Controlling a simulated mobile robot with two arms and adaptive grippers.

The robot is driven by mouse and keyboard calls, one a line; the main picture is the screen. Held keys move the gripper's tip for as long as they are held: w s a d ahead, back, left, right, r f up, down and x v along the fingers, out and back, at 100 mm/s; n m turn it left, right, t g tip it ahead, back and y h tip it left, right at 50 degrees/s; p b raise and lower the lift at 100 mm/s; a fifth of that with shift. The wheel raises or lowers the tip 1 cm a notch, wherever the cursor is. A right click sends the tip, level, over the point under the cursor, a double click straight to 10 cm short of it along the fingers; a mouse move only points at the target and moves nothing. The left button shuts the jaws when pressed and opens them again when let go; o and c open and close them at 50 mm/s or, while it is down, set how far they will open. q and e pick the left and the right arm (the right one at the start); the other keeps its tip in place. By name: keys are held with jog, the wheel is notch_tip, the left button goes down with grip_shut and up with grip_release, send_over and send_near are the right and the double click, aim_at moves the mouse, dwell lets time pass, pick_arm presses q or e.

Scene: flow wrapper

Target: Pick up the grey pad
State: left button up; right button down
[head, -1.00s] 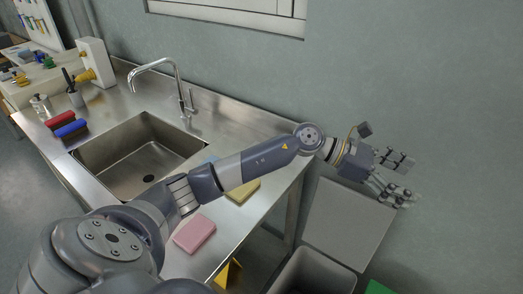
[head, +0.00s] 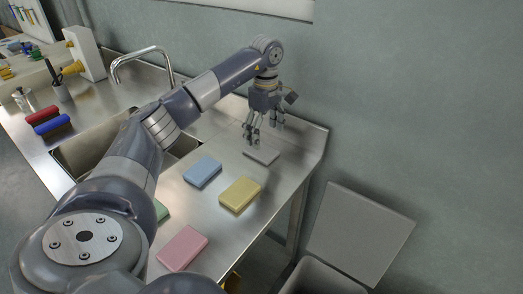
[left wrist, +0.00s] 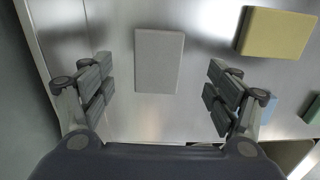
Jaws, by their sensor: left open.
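The grey pad (head: 262,155) lies flat on the steel counter near its back right corner. In the left wrist view the grey pad (left wrist: 159,60) is centred between and a little beyond the fingers. My left gripper (head: 264,136) points down above the pad, apart from it. In the left wrist view the left gripper (left wrist: 157,92) is open and empty, with one finger set on each side. My right gripper is in neither view.
On the counter (head: 232,160) lie a blue pad (head: 203,171), a yellow pad (head: 240,194), a pink pad (head: 183,248) and a partly hidden green pad (head: 161,210). The sink (head: 90,153) and faucet (head: 142,60) are left. A bin (head: 318,278) stands below at right.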

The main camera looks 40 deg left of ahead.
aim_at(265, 153)
pick_arm(q)
jog(key=shift+w+f+p, duration=0.15)
jog(key=shift+f+p, duration=0.5)
jog(key=shift+f, duration=2.55)
jog(key=c, duration=0.9)
